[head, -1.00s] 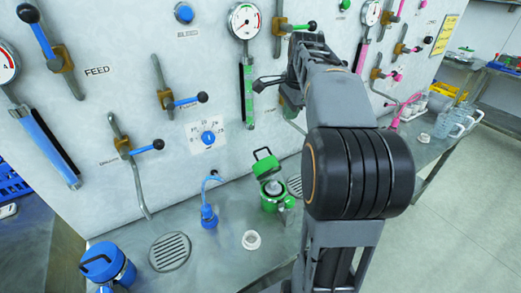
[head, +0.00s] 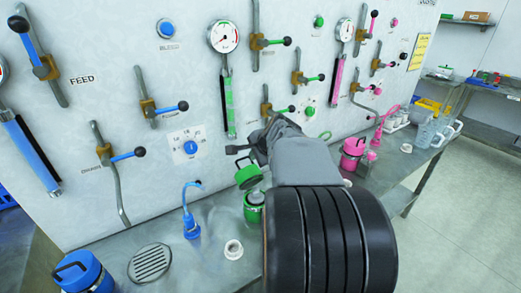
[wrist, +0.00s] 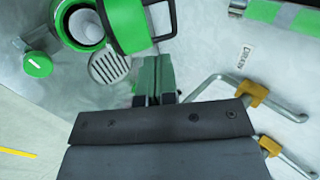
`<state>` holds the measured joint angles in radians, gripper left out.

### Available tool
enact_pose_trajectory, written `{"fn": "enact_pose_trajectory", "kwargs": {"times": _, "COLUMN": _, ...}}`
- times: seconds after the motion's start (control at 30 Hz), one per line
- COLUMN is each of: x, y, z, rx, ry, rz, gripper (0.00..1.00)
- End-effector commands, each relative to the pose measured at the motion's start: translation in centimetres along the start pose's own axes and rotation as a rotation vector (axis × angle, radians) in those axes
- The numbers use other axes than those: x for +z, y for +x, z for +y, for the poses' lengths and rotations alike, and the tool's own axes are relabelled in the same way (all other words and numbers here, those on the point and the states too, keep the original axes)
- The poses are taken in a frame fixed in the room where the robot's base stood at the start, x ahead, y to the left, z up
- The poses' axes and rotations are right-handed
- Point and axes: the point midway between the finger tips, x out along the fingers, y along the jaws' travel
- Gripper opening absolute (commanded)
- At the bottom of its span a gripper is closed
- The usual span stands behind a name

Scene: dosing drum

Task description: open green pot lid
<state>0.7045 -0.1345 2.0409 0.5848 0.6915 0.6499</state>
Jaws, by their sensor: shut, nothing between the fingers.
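The green pot (head: 254,210) stands on the metal bench, partly hidden by my arm. Its green lid (head: 248,176) is tilted up, and the pot mouth shows below it. In the wrist view the pot (wrist: 58,22) is open with a pale interior, and the lid (wrist: 130,28) with its loop handle stands to its right. My gripper (head: 238,151) is just above the lid in the head view. In the wrist view my gripper's fingers (wrist: 154,78) are together and empty, close to the lid; whether they touch it is unclear.
A pink pot (head: 352,153) stands to the right. The wall panel (head: 110,30) behind carries valves and gauges.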

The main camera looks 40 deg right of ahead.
Motion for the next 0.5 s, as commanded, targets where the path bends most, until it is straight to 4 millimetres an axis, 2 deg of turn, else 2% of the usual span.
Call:
{"fn": "enact_pose_trajectory", "kwargs": {"times": 0.2, "x": 0.1, "y": 4.0, "z": 0.1, "rx": 0.004, "ry": -0.001, "rz": -0.002, "gripper": 0.00}}
{"fn": "enact_pose_trajectory", "kwargs": {"times": 0.5, "x": 0.1, "y": 6.9, "z": -1.3, "rx": 0.002, "ry": 0.000, "rz": -0.001, "gripper": 0.00}}
